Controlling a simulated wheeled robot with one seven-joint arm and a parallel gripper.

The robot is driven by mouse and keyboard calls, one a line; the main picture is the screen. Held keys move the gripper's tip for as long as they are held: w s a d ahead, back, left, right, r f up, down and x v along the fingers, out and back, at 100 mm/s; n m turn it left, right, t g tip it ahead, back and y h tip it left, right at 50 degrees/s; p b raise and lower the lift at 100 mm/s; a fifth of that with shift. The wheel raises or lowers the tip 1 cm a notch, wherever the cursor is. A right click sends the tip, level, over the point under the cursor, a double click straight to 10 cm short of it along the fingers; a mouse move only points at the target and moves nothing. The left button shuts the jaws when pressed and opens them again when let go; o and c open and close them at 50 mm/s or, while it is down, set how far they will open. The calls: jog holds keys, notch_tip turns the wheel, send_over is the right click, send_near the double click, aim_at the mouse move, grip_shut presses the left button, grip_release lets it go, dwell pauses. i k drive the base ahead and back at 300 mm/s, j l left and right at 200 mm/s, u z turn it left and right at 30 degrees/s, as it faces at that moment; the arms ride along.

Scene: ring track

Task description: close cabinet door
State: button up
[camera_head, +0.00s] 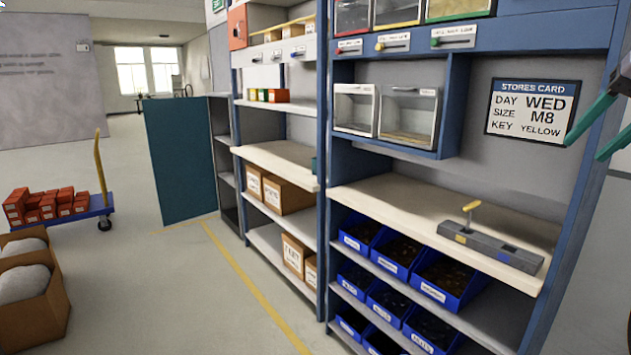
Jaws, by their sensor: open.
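A teal cabinet door (180,160) stands wide open at the left centre, swung out over the floor. It is joined to a narrow grey cabinet (226,165) whose open front shows shelves. No handle is clear on the door's visible face. My gripper (584,150) shows only in part at the right edge, with two green fingers apart and nothing visible between them. It is in front of the near shelving, far from the door and not touching it.
Blue-framed shelving (323,150) with bins fills the right side. A grey block with a yellow key (490,247) lies on its worktop. A blue trolley (85,212) with red boxes and cardboard boxes (30,290) stand at left. The floor between, with a yellow line (245,278), is clear.

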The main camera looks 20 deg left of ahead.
aim_at(179, 133)
jog(key=i+j+u, duration=0.95)
jog(key=j, duration=0.15)
jog(key=i+j+u, duration=0.3)
jog(key=i, duration=0.2)
jog(key=i+j+u, duration=0.25)
jog(key=i, duration=0.3)
jog(key=i+u, duration=0.3)
jog(key=i, duration=0.25)
jog(key=i+z, duration=0.15)
jog(key=i, duration=0.3)
jog(key=i+j+z, duration=0.15)
jog(key=i, duration=0.3)
jog(key=i+j+z, duration=0.15)
jog(key=i, duration=0.35)
jog(key=i+j+z, duration=0.2)
jog(key=i, duration=0.25)
jog(key=i+j+z, duration=0.85)
jog(key=i+j, duration=0.2)
jog(key=u, duration=0.45)
jog(key=i+j+u, duration=0.55)
jog(key=u, duration=0.25)
jog(key=i+j+u, duration=0.2)
jog(key=i, duration=1.15)
jog(key=l, duration=0.25)
